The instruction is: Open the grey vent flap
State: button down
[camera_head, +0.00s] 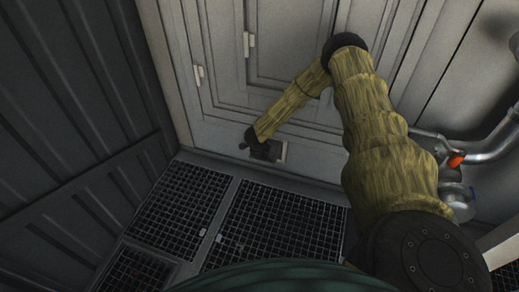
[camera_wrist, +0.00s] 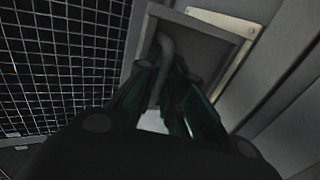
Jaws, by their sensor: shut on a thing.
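The grey vent flap (camera_head: 284,152) is low on the pale cabinet wall, just above the floor grating, and mostly hidden behind my gripper (camera_head: 258,150) in the head view. In the wrist view the flap (camera_wrist: 212,48) is a grey panel with a lighter edge at its top and right. A curved grey handle (camera_wrist: 166,48) stands out from it. The green fingers of my gripper (camera_wrist: 170,72) are shut on this handle, one on each side. I cannot tell whether the flap stands slightly out from the wall.
Dark floor grating (camera_head: 275,225) lies below the flap. A dark ribbed wall (camera_head: 75,110) closes off the left side. Metal pipes with an orange-red part (camera_head: 455,160) are on the right. Light latches (camera_head: 199,75) stick out from the cabinet doors above.

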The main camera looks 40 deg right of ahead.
jog(key=shift+w+d+r, duration=0.35)
jog(key=shift+d+r, duration=0.1)
jog(key=shift+d, duration=0.25)
jog(key=c, duration=1.5)
grip_release()
jog(key=shift+s+f, duration=0.1)
jog(key=shift+f, duration=0.05)
jog(key=shift+a, duration=0.35)
jog(key=v, duration=1.2)
